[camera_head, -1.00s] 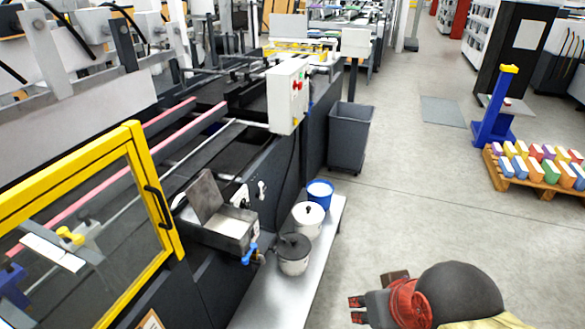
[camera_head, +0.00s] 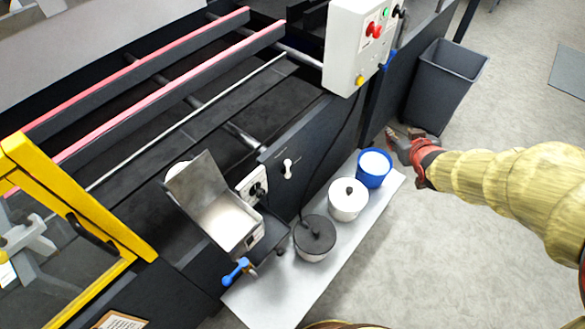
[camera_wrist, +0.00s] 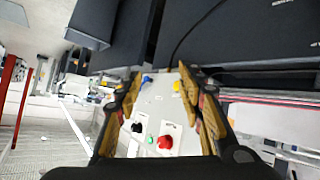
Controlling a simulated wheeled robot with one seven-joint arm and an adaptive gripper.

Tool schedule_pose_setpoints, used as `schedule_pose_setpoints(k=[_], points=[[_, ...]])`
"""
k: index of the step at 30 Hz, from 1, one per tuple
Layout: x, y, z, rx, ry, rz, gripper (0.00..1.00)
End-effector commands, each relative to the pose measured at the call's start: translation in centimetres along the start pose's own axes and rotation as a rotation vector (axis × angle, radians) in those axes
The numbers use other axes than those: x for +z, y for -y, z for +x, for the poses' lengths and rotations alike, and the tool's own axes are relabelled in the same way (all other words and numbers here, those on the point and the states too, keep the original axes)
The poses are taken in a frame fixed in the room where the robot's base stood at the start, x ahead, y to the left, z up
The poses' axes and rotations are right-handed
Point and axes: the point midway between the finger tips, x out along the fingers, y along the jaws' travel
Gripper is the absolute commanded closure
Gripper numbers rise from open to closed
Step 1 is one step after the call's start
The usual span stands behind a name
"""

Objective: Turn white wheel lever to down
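A small white lever (camera_head: 288,168) sits on the dark side panel of the machine in the head view, right of the glue tank. It looks roughly upright, but it is too small to tell its exact setting. My gripper (camera_head: 401,134) is to the right of the lever, beyond the blue pot and near the grey bin, apart from the lever. In the wrist view my gripper (camera_wrist: 160,72) has its two fingers spread wide with nothing held between them. I cannot make out the lever in the wrist view.
A white control box (camera_head: 352,45) with red and green buttons juts out above the panel; it also shows beyond my fingers in the wrist view (camera_wrist: 150,112). A shelf (camera_head: 268,297) carries a blue pot (camera_head: 374,168) and white pots. A grey bin (camera_head: 440,85) stands behind.

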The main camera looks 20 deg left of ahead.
Motion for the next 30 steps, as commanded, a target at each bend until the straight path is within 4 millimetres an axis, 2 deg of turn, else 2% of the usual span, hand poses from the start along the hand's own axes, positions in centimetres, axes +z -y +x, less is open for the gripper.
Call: schedule_pose_setpoints(k=[1, 6, 9, 12, 15, 18, 21, 25, 30], points=[[0.4, 2.0, 2.4, -0.040, -0.030, -0.024, 0.61], [1.5, 8.6, 8.1, -0.172, -0.174, -0.082, 0.61], [2.9, 13.1, 10.3, -0.258, -0.259, -0.098, 0.61], [4.8, 17.8, 11.7, -0.351, -0.343, -0.098, 0.61], [7.1, 22.2, 12.0, -0.443, -0.427, -0.083, 0.61], [9.4, 25.9, 11.5, -0.524, -0.502, -0.055, 0.61], [11.4, 28.7, 10.5, -0.589, -0.561, -0.023, 0.61], [13.1, 30.7, 9.3, -0.643, -0.614, 0.012, 0.61], [13.6, 31.8, 8.9, -0.668, -0.643, 0.030, 0.61]])
